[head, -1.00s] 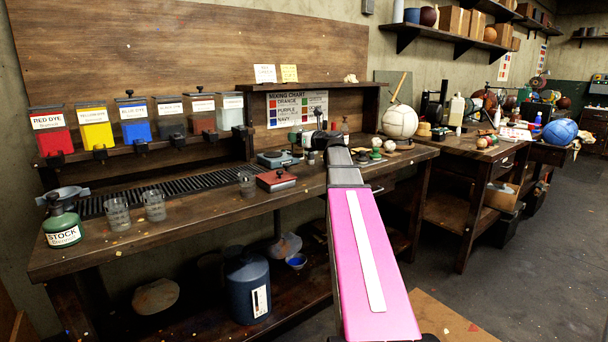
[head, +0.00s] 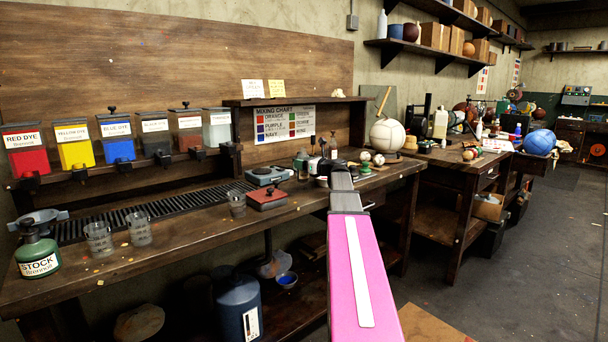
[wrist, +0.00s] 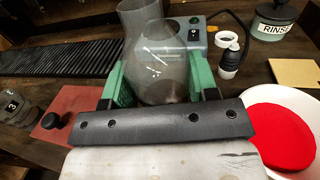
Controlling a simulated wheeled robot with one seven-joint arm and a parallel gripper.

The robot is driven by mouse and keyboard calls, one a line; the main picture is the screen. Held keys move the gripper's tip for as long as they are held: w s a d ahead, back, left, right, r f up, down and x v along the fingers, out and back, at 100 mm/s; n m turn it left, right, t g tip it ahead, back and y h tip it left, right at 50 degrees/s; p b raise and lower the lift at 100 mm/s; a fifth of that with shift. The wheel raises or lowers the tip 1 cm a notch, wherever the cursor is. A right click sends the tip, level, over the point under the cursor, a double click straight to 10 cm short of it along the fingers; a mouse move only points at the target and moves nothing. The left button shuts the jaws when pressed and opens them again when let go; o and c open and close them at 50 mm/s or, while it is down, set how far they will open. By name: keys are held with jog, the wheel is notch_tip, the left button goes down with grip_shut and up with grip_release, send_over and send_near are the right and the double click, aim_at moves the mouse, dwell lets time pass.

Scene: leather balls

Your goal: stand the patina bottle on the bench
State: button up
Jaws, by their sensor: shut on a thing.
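In the wrist view, my gripper (wrist: 160,88) has its green fingers closed on either side of a clear glass bottle (wrist: 158,62). The bottle has a wide body and narrows upward, and no label shows on it, so I cannot read whether it is the patina bottle. I cannot tell whether the bottle touches the bench.
A grey scale (head: 268,175), a red box with a knob (head: 267,195) and a glass beaker (head: 237,205) stand left of my gripper. A white bowl with red contents (wrist: 284,130) is close on the right in the wrist view.

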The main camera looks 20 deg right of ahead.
jog(key=shift+d+f, duration=0.25)
jog(key=shift+f, duration=1.9)
jog(key=shift+f, duration=0.15)
jog(key=o, duration=1)
jog(key=shift+s, duration=0.15)
jog(key=v, duration=1.1)
jog(key=shift+s+d, duration=0.25)
jog(key=shift+s, duration=0.05)
